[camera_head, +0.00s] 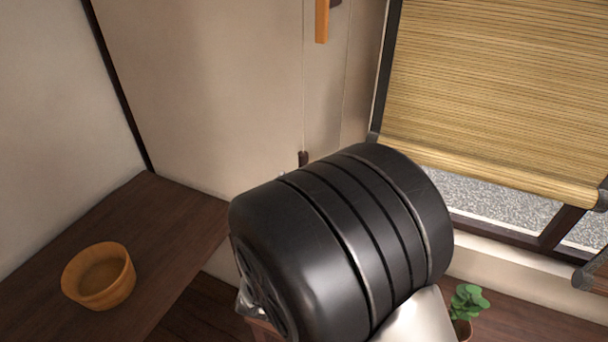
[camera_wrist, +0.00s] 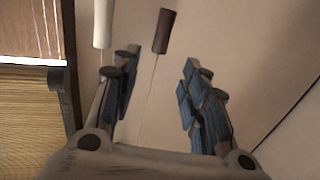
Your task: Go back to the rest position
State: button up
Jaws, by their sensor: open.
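My gripper (camera_wrist: 158,90) shows in the wrist view with its two blue-padded fingers apart and nothing between them. It points toward a beige wall. In the head view my dark arm link fills the middle and the gripper's fingers are hidden.
A wooden bowl (camera_head: 99,277) stands on a dark wooden shelf (camera_head: 180,215) at the left. A bamboo blind (camera_head: 490,90) hangs over the window at the right. A potted plant (camera_head: 467,300) stands below it. In the wrist view, a brown cord pull (camera_wrist: 164,31) hangs beyond the fingers.

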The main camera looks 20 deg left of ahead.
jog(key=d+r+g+y, duration=0.1)
jog(key=d+r+g, duration=0.55)
jog(key=d, duration=0.65)
jog(key=s+d+f+m+g+h, duration=0.2)
jog(key=s+d+g+h, duration=0.2)
jog(key=s+d, duration=1.8)
jog(key=s+g, duration=0.2)
jog(key=shift+s+g, duration=0.35)
jog(key=shift+f, duration=0.1)
jog(key=shift+c, duration=0.3)
